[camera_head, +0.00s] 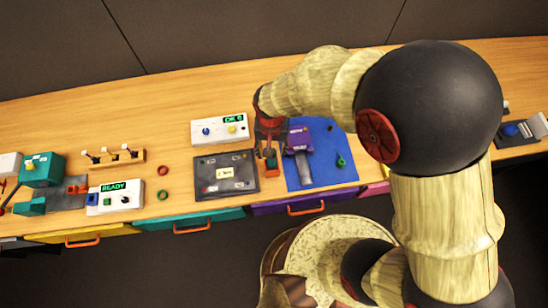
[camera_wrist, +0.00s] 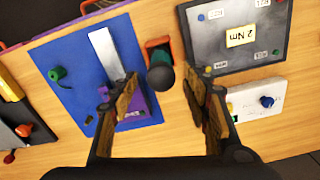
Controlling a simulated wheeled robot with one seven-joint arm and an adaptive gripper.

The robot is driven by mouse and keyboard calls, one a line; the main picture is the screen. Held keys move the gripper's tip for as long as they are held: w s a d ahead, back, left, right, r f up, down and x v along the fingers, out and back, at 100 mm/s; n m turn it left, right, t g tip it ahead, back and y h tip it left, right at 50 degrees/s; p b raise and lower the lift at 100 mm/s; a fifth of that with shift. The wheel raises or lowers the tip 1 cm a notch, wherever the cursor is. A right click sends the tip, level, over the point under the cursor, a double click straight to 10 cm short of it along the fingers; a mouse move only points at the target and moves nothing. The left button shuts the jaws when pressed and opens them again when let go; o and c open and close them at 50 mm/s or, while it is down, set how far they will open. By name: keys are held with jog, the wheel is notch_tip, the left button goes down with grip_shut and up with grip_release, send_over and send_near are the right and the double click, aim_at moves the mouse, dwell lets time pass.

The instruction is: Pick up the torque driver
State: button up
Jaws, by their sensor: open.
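A dark, round-topped tool, which looks like the torque driver (camera_wrist: 160,78), stands in a small holder (camera_wrist: 157,42) with orange and green sides. I see it nearly from above in the wrist view, so its shaft is hidden. My gripper (camera_wrist: 161,92) is open, with one finger on each side of the tool's top. The fingers look apart from it, and I cannot tell how far above it they are. In the head view my gripper (camera_head: 270,130) points down over the holder (camera_head: 271,162) and hides most of the tool.
A blue mat (camera_head: 315,177) with a purple-and-grey device (camera_head: 299,143) lies close on the right. A dark plate marked 2 Nm (camera_head: 215,187) lies on the left, with a white control box (camera_head: 219,129) behind it. Coloured drawers (camera_head: 211,218) line the table front.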

aim_at(271, 163)
jog(key=f, duration=0.4)
jog(key=f+b, duration=0.1)
jog(key=f, duration=0.2)
jog(key=shift+s, duration=0.25)
jog(key=shift+c, duration=0.5)
jog(key=c, duration=1.1)
jog(key=shift+a, duration=0.1)
grip_shut()
